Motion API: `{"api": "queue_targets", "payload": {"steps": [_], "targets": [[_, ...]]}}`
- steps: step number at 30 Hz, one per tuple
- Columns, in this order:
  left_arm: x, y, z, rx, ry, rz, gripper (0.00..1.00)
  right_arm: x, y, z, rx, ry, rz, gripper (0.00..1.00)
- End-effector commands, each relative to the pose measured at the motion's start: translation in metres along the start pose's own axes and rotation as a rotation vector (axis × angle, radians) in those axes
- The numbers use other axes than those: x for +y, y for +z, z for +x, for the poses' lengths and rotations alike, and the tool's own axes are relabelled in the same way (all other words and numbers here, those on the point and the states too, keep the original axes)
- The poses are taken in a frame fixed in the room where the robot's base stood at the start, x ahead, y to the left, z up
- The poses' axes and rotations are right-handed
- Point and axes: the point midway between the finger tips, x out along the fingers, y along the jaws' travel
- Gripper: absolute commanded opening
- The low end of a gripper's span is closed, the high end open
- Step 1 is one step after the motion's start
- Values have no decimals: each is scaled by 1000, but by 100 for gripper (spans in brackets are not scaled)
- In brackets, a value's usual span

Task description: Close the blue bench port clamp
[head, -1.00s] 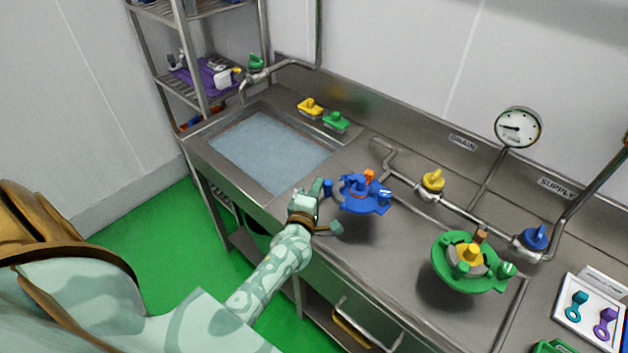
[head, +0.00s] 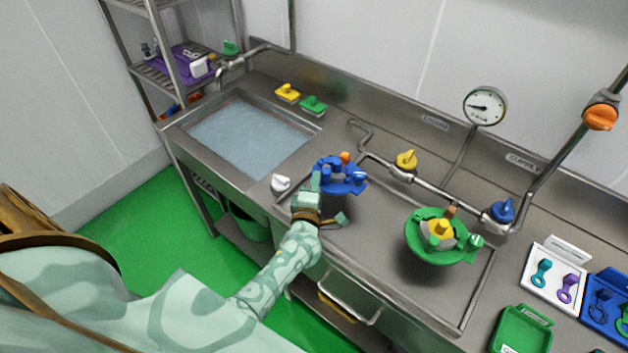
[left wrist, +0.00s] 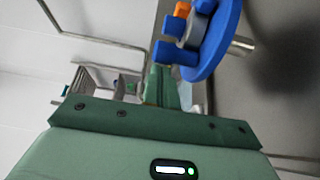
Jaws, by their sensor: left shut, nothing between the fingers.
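The blue bench port clamp (head: 347,187) sits on the steel counter beside the sink, a blue round fitting with an orange piece (head: 345,157) at its back. My left gripper (head: 314,181) is shut and empty, with its fingertips at the left front side of the clamp. In the left wrist view the blue clamp (left wrist: 224,42) is at the upper right, and my green fingers (left wrist: 162,86) are close beside a blue lug; I cannot tell if they touch. The gripper hides part of the clamp's left side in the head view. My right gripper is not in view.
A green port (head: 438,258) with a yellow knob stands to the right. The water-filled sink (head: 250,139) is on the left. A small white piece (head: 281,183) lies on the counter near its front edge. A pipe with yellow (head: 406,160) and blue (head: 502,210) valves runs behind.

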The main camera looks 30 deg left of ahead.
Motion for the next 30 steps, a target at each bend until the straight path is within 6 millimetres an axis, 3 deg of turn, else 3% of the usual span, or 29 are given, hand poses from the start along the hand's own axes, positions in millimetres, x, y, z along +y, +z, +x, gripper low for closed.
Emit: {"api": "queue_targets", "payload": {"steps": [1, 4, 23, 26, 30], "targets": [[1, 10, -1, -18, -3, 1, 0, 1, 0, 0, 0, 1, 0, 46], [1, 13, -1, -22, -3, 1, 0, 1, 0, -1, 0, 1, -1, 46], [2, 16, 0, -24, 0, 2, 0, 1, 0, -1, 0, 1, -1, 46], [4, 14, -6, -23, 0, 2, 0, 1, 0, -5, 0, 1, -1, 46], [4, 8, -29, -15, -2, -1, 0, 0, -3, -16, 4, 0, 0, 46]]}}
